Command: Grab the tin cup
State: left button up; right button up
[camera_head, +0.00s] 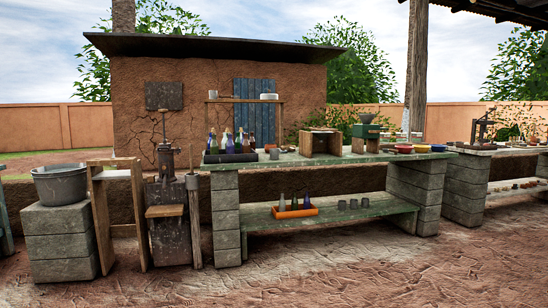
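Several small cup-like things are in view, and I cannot tell for sure which are tin. Three small dark grey cups stand in a row on the lower green shelf of the long bench: a left one (341,205), a middle one (354,204) and a right one (367,203). Another small grey cup (213,94) stands on the raised wooden rack above the bench. All are far off and small. Neither of my grippers shows in the head view.
The green bench (350,160) rests on grey block pillars. An orange tray (296,213) with bottles sits left of the three cups. A dark bottle crate (230,157) and wooden box (320,143) stand on top. A metal tub (60,184) is at left. The dirt ground in front is clear.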

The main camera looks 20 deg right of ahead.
aim_at(274, 152)
jog(key=i+z, duration=0.1)
jog(key=z, duration=0.25)
jog(key=i, duration=4.75)
